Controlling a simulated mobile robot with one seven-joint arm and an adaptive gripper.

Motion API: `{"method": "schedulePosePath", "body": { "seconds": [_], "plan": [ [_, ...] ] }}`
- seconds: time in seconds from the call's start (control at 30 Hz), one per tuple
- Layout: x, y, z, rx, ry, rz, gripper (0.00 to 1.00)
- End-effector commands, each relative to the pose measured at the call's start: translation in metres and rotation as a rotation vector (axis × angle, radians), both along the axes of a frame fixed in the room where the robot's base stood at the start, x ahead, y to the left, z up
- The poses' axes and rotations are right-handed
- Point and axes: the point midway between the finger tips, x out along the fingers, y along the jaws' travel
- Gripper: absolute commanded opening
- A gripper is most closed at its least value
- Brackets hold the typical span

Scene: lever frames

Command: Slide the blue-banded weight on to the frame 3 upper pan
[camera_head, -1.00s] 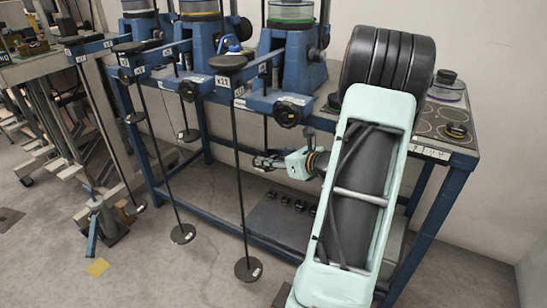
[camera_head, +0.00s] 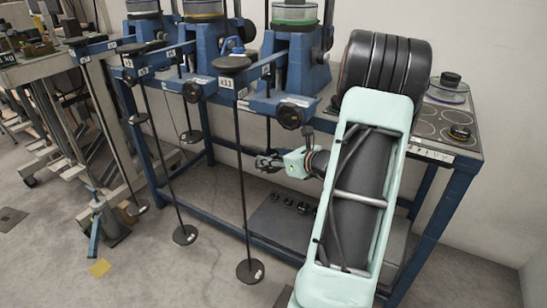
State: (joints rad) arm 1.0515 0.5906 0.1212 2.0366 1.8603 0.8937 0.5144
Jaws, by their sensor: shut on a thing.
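My gripper (camera_head: 267,162) is small in the picture, below the blue bench edge and just right of the nearest hanger rod (camera_head: 242,170). It is shut on a small dark thing at its tip, apparently a weight. I cannot make out a blue band on it. The rod carries a dark round upper pan (camera_head: 233,63) at its top and a lower pan (camera_head: 250,271) near the floor. This hanger is at the rightmost lever frame (camera_head: 290,63). My gripper is well below the upper pan.
Several small dark weights (camera_head: 288,202) sit on the low shelf (camera_head: 270,228). Black knobs (camera_head: 290,116) jut from the bench front. My arm covers part of the bench's right side.

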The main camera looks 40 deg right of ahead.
Motion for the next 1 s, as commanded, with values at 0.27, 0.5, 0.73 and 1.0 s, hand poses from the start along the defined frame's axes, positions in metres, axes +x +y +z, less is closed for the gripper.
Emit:
{"method": "schedulePosePath", "body": {
  "seconds": [0.27,0.5,0.73,1.0],
  "plan": [
    [0.0008,-0.0003,0.0016,-0.001,-0.003,0.000,0.07],
    [0.0007,-0.0003,-0.0013,-0.002,-0.003,0.001,0.07],
    [0.0007,-0.0004,-0.0047,-0.001,-0.003,0.000,0.07],
    [0.0006,-0.0005,-0.0066,-0.001,-0.003,-0.001,0.07]
  ]
}}
